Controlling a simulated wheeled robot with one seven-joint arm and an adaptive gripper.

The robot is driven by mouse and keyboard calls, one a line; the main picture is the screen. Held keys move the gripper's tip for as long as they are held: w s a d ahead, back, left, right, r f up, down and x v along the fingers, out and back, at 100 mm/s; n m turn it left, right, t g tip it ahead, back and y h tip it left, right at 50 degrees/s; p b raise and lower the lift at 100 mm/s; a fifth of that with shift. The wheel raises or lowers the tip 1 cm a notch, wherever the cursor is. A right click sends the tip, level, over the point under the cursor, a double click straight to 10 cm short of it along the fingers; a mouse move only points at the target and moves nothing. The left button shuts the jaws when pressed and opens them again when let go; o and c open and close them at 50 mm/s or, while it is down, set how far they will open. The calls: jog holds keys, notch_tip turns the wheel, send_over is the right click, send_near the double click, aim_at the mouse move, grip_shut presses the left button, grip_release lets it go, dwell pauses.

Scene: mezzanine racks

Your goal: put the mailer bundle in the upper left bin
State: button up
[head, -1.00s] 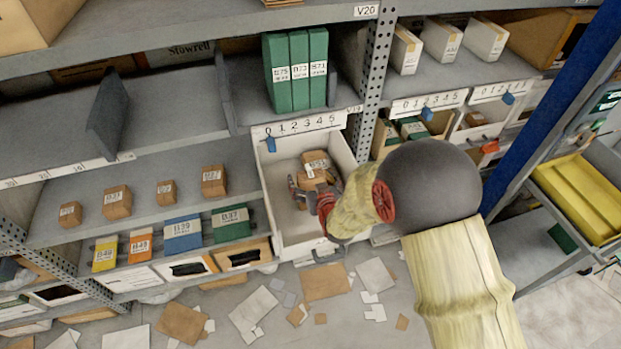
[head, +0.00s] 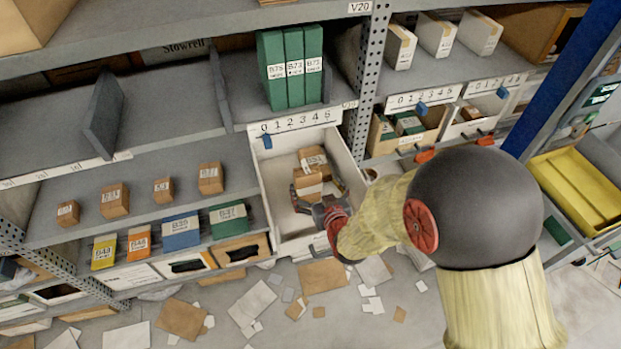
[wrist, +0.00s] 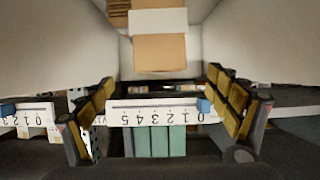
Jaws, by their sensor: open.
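A brown bundle with a white band, which looks like the mailer bundle (head: 308,183), lies inside a pulled-out white bin (head: 273,205). A second brown package (head: 313,157) lies behind it. In the wrist view a brown bundle with a white band (wrist: 160,53) shows beyond the fingers, between pale bin walls. My gripper (head: 318,194) is over the bin, open and empty, its fingers to either side of the near bundle. The wrist view shows the two yellow-padded fingers (wrist: 160,92) wide apart. Whether they touch the bundle I cannot tell.
Green binders (head: 293,68) stand on the shelf above the bin. Small brown boxes (head: 115,200) sit on the shelf to the left. A perforated rack post (head: 370,75) rises just right of the bin. Other small bins (head: 420,135) sit to the right. Paper scraps litter the floor.

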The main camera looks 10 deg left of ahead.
jog(key=shift+v, duration=1.5)
jog(key=s+d+r+m+g+h, duration=0.2)
jog(key=d+r+m+h, duration=0.15)
jog(key=d+r, duration=1.2)
jog(key=s+d+r+m+g+h, duration=0.1)
jog(key=s+d+r+g, duration=0.1)
jog(key=s+d, duration=0.5)
jog(key=s+d+r+m+g+h, duration=0.1)
jog(key=s+d+r, duration=0.3)
jog(key=s+d, duration=0.4)
jog(key=s+h, duration=0.1)
jog(key=s, duration=0.5)
jog(key=shift+m+g, duration=0.35)
jog(key=shift+g, duration=0.05)
jog(key=shift+h, duration=0.25)
